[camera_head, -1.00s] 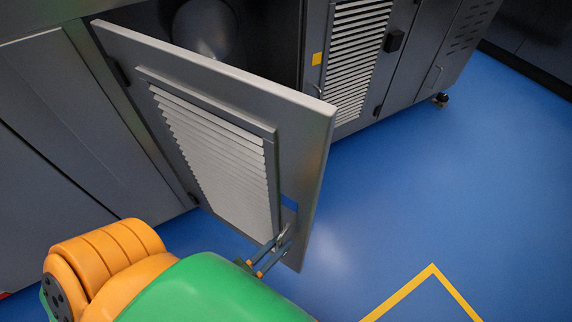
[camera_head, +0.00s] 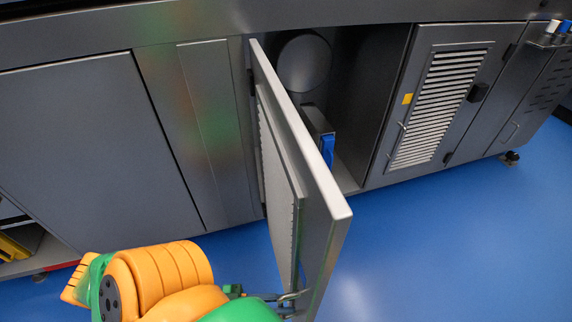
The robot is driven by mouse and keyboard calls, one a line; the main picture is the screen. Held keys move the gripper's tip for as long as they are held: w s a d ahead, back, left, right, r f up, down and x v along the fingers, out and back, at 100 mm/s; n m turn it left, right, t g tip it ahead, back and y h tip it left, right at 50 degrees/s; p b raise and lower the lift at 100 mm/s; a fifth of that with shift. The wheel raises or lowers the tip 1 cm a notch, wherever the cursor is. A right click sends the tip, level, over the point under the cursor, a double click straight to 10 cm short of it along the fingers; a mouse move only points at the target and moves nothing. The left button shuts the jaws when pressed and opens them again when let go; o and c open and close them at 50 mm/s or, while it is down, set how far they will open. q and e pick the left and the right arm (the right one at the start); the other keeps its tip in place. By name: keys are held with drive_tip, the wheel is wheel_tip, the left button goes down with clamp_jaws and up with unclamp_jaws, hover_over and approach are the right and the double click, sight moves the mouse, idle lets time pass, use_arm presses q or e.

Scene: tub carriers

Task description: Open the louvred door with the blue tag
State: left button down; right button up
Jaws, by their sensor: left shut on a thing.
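The louvred door (camera_head: 322,210) stands swung well out from the cabinet, hinged on its left, and I see it almost edge-on. Its louvres are nearly hidden by the steep angle, and the blue tag is hard to make out on its outer face. My left gripper (camera_head: 288,298) is at the lower free edge of the door, shut on the door handle (camera_head: 294,296). The handle is small and partly covered by the gripper. My right gripper is not in view.
The open compartment holds a round grey part (camera_head: 305,62) and a blue-fronted item (camera_head: 327,150). To the right is a closed louvred door with a yellow tag (camera_head: 407,99). Blue floor (camera_head: 440,250) lies clear at right. A plain panel (camera_head: 90,140) is at left.

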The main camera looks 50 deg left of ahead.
use_arm(q)
drive_tip(key=shift+s, duration=0.1)
drive_tip(key=c, duration=0.8)
unclamp_jaws()
drive_tip(key=shift+c, duration=0.2)
drive_tip(key=v, duration=0.7)
drive_tip(key=shift+b, duration=0.45)
